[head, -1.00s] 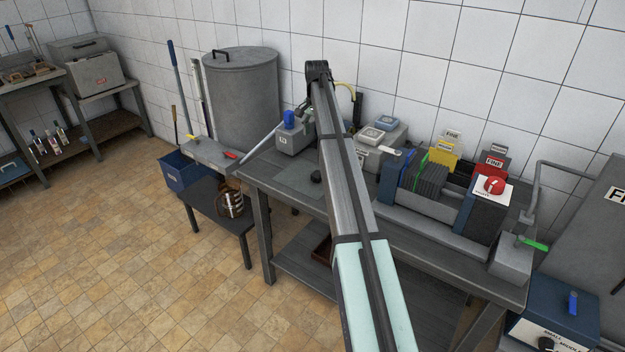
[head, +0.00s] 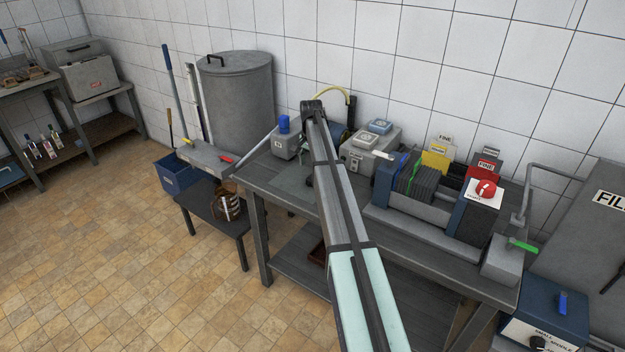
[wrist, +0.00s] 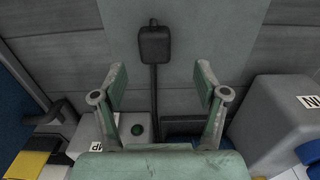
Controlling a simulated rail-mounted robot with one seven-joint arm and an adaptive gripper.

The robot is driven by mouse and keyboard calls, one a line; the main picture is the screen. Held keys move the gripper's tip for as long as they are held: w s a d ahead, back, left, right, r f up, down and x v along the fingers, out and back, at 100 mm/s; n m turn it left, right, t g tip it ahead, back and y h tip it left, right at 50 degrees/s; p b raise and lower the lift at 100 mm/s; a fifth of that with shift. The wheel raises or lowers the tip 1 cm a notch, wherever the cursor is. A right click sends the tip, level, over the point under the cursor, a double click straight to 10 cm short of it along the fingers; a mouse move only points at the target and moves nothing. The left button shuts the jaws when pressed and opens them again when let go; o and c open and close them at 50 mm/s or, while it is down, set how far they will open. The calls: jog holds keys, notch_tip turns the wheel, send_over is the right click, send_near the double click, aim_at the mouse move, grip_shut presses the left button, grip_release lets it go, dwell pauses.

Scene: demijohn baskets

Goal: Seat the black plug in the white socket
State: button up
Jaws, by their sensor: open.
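The black plug (wrist: 155,46) lies on a pale grey mat on the worktop in the wrist view, with a short prong at its far end. Its dark cable (wrist: 154,95) runs back between my fingers. My gripper (wrist: 161,78) is open and empty, with one finger either side of the cable line and the plug beyond the fingertips. In the head view a small dark edge of the plug (head: 309,181) shows beside my arm. I cannot make out the white socket in either view.
Grey boxes (head: 284,144) and (head: 370,150) stand at the back of the worktop (head: 258,181). A grey box with a green button (wrist: 110,130) and another labelled box (wrist: 280,120) flank my gripper in the wrist view. The plate filter (head: 430,195) fills the right side.

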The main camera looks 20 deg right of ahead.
jog(key=shift+f, duration=0.55)
jog(key=shift+s+d+f+p, duration=0.15)
jog(key=shift+f+p, duration=0.4)
jog(key=shift+f, duration=0.8)
jog(key=shift+s+a+f+p, duration=0.15)
jog(key=shift+f+p, duration=0.35)
jog(key=shift+f, duration=0.8)
jog(key=shift+d, duration=0.1)
jog(key=c, duration=1.2)
